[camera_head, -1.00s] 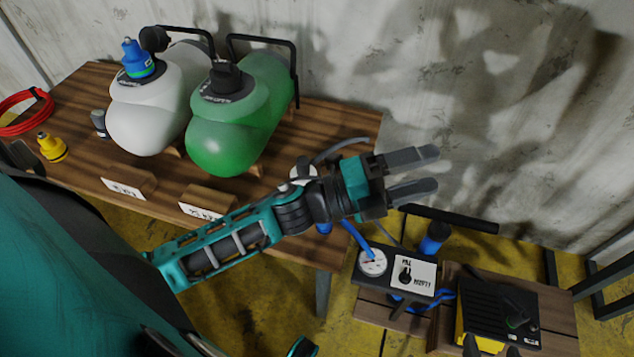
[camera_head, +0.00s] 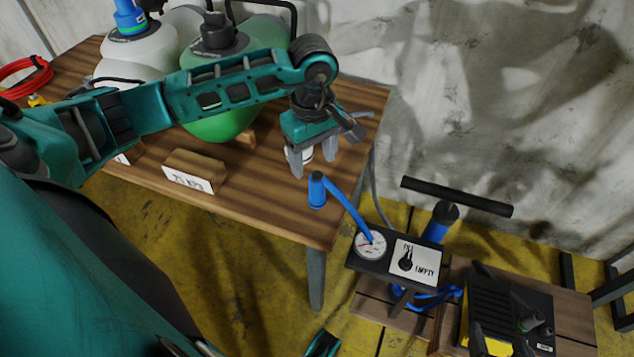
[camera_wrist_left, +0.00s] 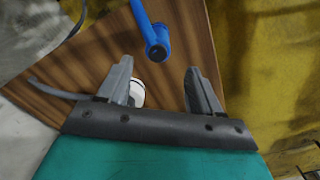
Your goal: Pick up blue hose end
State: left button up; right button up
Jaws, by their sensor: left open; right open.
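The blue hose end (camera_head: 317,190) is a short blue cylinder with a dark tip, at the front right edge of the wooden table. Its blue hose runs down to the pump gauge. My left gripper (camera_head: 311,163) is open and points down just behind the hose end, apart from it. In the left wrist view the hose end (camera_wrist_left: 157,45) lies beyond the open fingertips (camera_wrist_left: 158,72), roughly centred between them. My right gripper (camera_head: 499,341) shows only its fingers at the bottom right, open near the black and yellow pedal unit.
A small white round item (camera_wrist_left: 137,94) sits by one left finger. White (camera_head: 150,48) and green (camera_head: 215,122) tanks stand on the table (camera_head: 260,200), with a wooden label block (camera_head: 195,170) in front. The gauge panel (camera_head: 395,262) and blue pump (camera_head: 440,222) stand lower right.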

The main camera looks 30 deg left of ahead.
aim_at(317, 187)
pick_arm(q)
notch_tip(317, 187, down, 4)
jog(key=shift+d+r, duration=0.1)
jog(key=shift+r, duration=0.1)
jog(key=f, duration=0.1)
jog(key=f+b, duration=0.1)
jog(key=f, duration=0.2)
jog(key=shift+d+f+b, duration=0.3)
jog(key=shift+d+b, duration=0.05)
jog(key=shift+b, duration=0.05)
jog(key=shift+w+f, duration=0.1)
jog(key=shift+f, duration=0.3)
jog(key=shift+c, duration=0.3)
jog(key=c, duration=1)
jog(key=shift+r, duration=0.1)
jog(key=shift+c, duration=0.4)
jog(key=shift+r, duration=0.1)
